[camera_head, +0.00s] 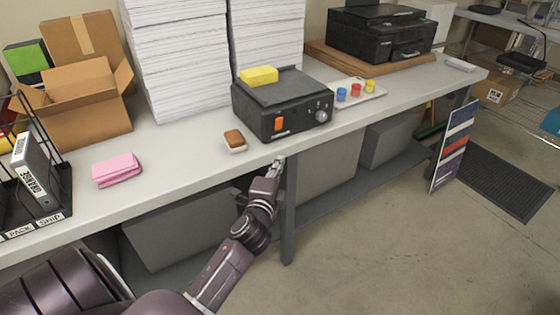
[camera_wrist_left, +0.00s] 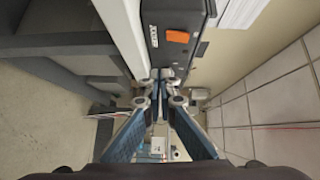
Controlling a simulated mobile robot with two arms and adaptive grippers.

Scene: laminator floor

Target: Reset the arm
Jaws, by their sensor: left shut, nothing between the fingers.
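My left arm reaches in from the lower left in the head view. Its gripper (camera_head: 277,168) is at the front edge of the long grey table (camera_head: 190,160), just below and in front of the black laminator (camera_head: 285,105). In the left wrist view the left gripper (camera_wrist_left: 160,76) has its fingertips together with nothing between them. The laminator's dark side and orange switch (camera_wrist_left: 178,36) show beyond the fingertips there. My right gripper is not in view.
On the table are a yellow block (camera_head: 259,76) on the laminator, a brown-topped eraser (camera_head: 235,140), pink cloth (camera_head: 117,170), paper stacks (camera_head: 175,60), an open carton (camera_head: 85,100), a pin tray (camera_head: 358,92) and a printer (camera_head: 380,35). A table leg (camera_head: 289,215) stands beside my arm.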

